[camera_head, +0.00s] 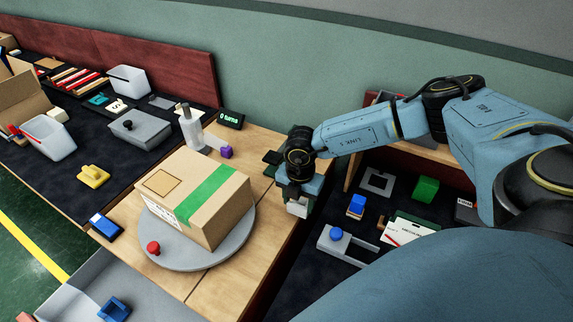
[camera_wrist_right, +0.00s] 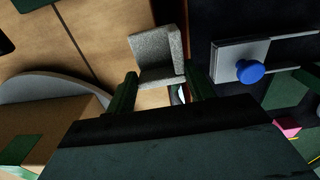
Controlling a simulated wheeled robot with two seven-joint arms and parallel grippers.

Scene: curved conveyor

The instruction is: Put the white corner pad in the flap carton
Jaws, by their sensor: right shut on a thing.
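My right gripper (camera_head: 299,192) hangs near the right edge of the wooden table, fingers pointing down. It is shut on the white corner pad (camera_head: 297,208), which shows below the fingers. In the right wrist view the pad (camera_wrist_right: 157,52) is a pale, speckled angled piece between the two dark green fingertips (camera_wrist_right: 160,88). A brown carton (camera_head: 20,95) with raised flaps stands at the far left, cut by the picture edge; its inside is mostly hidden. My left gripper is not in view.
A closed carton with green tape (camera_head: 228,212) sits on a grey turntable (camera_head: 185,258) with a red knob (camera_head: 153,248), left of my right gripper. A blue-knobbed fixture (camera_head: 345,243) lies to the right.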

